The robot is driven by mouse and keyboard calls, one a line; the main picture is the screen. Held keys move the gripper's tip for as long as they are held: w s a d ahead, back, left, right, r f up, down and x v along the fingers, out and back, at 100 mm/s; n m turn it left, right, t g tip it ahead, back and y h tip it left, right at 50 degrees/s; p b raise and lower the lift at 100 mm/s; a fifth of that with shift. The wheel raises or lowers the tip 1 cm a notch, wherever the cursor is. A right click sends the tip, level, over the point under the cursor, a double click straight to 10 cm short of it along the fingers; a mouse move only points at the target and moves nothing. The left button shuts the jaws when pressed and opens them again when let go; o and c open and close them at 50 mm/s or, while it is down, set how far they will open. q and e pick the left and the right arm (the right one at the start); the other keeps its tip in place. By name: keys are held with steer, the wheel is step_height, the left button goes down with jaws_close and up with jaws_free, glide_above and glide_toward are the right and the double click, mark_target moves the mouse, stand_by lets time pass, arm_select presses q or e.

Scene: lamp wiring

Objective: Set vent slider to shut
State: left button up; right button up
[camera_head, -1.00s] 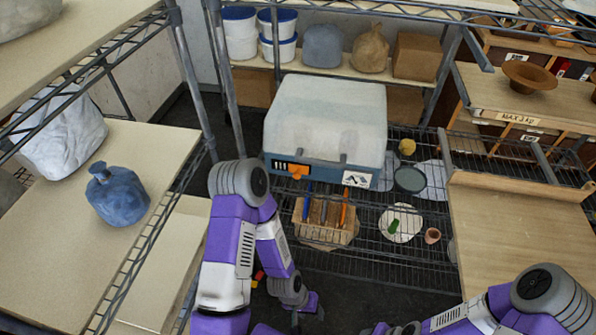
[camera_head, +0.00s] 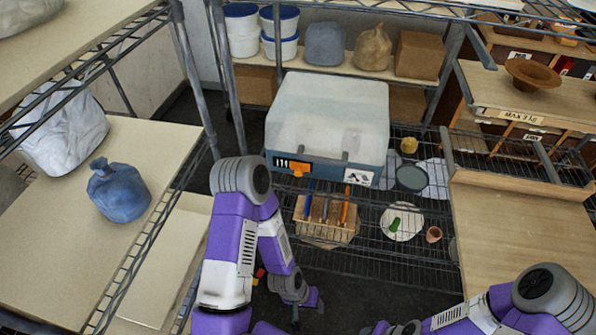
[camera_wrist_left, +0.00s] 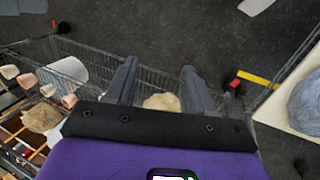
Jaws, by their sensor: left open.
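The vent slider (camera_head: 300,168) is an orange tab on the blue front face of a box with a pale lid (camera_head: 328,112). It sits at the right part of a dark slot (camera_head: 281,163) with white bars showing to its left. My left gripper (camera_wrist_left: 159,70) is open and empty in the left wrist view, its two grey fingers apart above the floor. In the head view my left arm hangs in front of the shelf, with its hand low and apart from the slider. My right arm shows at the bottom right; its gripper is out of frame.
The box stands on a wire shelf. Below it is a wooden holder (camera_head: 324,219) with blue and orange tools. A white plate (camera_head: 402,222) lies to the right. A blue bag (camera_head: 118,191) lies on the left table. A wooden counter (camera_head: 520,235) is on the right.

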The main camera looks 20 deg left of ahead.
arm_select(q)
steer(key=w+a+t+y+b, duration=0.2)
steer(key=w+a+t+b, duration=0.25)
steer(key=w, duration=0.45)
steer(key=t+y+b, duration=0.6)
steer(key=t+b, duration=0.2)
steer(key=t, duration=0.4)
glide_toward(298, 175)
steer(key=x, duration=0.2)
steer(key=shift+b+x, duration=0.4)
steer(key=shift+x, duration=3.2)
steer(key=shift+r, duration=0.15)
steer(key=shift+c, duration=0.3)
jaws_close()
